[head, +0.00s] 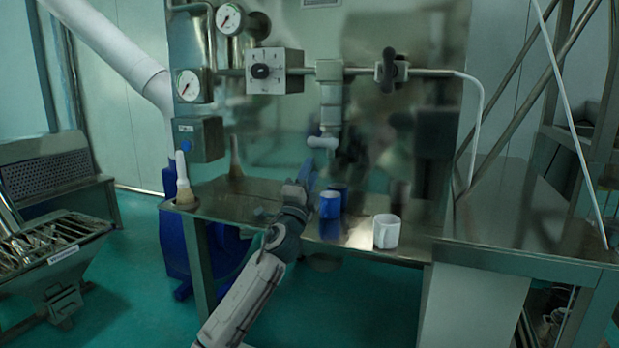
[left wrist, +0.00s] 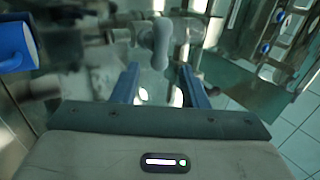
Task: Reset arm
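My left arm reaches up from the bottom of the head view. Its gripper (head: 308,172) is over the steel table, just left of and above a blue cup (head: 330,205). In the left wrist view the two blue fingers of my left gripper (left wrist: 161,85) are spread apart, with nothing held between them. A grey pipe fitting (left wrist: 160,42) shows beyond the gap. The blue cup (left wrist: 15,45) is partly in view at the left edge there, outside the fingers. My right arm and gripper are not in view.
A white cup (head: 386,232) stands on the table to the right. A brush (head: 183,180) stands at the table's left end. A steel panel with gauges, a pipe, valves and a spout (head: 322,142) rises behind. A perforated metal machine (head: 50,240) is at the left.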

